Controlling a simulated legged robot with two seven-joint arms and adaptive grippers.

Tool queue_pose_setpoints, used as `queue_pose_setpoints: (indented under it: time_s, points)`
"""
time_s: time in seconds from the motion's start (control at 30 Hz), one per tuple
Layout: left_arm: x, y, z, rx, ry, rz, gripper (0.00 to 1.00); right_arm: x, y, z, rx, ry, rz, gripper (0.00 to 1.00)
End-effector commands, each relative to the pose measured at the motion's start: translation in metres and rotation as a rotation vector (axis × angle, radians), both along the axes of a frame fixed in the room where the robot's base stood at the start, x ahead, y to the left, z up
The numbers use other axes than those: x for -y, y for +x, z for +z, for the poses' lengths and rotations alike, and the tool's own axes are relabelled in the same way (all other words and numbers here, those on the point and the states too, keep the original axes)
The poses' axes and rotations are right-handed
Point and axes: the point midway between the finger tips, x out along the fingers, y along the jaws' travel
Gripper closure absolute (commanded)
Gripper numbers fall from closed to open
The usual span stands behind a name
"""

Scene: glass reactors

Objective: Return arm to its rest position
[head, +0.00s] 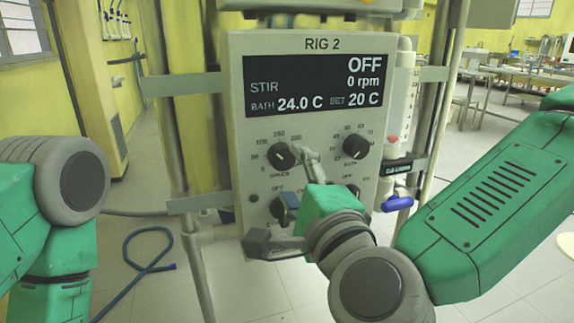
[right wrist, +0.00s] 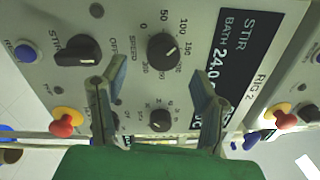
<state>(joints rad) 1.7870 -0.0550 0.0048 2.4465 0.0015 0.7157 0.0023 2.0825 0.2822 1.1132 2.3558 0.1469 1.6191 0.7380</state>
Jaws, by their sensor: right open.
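My right gripper (head: 297,178) is in front of the RIG 2 control panel (head: 240,120), its two fingers spread with nothing between them. In the right wrist view its fingertips (right wrist: 158,72) stand apart, with the panel face beyond. The black speed knob (head: 282,155) is just left of the upper finger in the head view; in the right wrist view the speed knob (right wrist: 162,50) shows between and beyond the fingertips. I cannot tell whether a finger touches the panel. The display (head: 315,83) reads STIR OFF, 0 rpm, bath 24.0 C, set 20 C. My left gripper is out of view.
Another knob (head: 355,146) sits at the panel's right. Metal frame posts, a clear cylinder (head: 401,95) and a blue-handled valve (head: 397,204) flank the panel. A blue hose (head: 150,265) lies on the floor at left. Benches (head: 505,72) stand far off at right.

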Motion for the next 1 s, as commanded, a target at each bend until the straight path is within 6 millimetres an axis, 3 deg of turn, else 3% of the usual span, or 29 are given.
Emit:
queue_pose_setpoints:
  time_s: [0.2,0.5,0.63,0.77,0.87,1.0]
  points:
    - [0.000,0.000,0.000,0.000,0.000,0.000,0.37,0.006,-0.019,-0.002,-0.001,0.001,0.000,0.44]
    - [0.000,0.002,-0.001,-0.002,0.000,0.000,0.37,0.007,-0.021,-0.002,-0.001,0.000,-0.001,0.44]
    - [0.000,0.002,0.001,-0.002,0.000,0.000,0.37,0.004,-0.021,-0.022,-0.028,-0.064,0.022,0.44]
    - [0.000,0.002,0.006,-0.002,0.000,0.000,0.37,0.003,-0.028,-0.088,-0.112,-0.271,0.102,0.44]
    - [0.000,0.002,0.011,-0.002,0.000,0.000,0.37,0.012,-0.044,-0.160,-0.206,-0.496,0.206,0.44]
    - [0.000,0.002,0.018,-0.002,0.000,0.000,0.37,0.044,-0.083,-0.256,-0.343,-0.805,0.385,0.44]
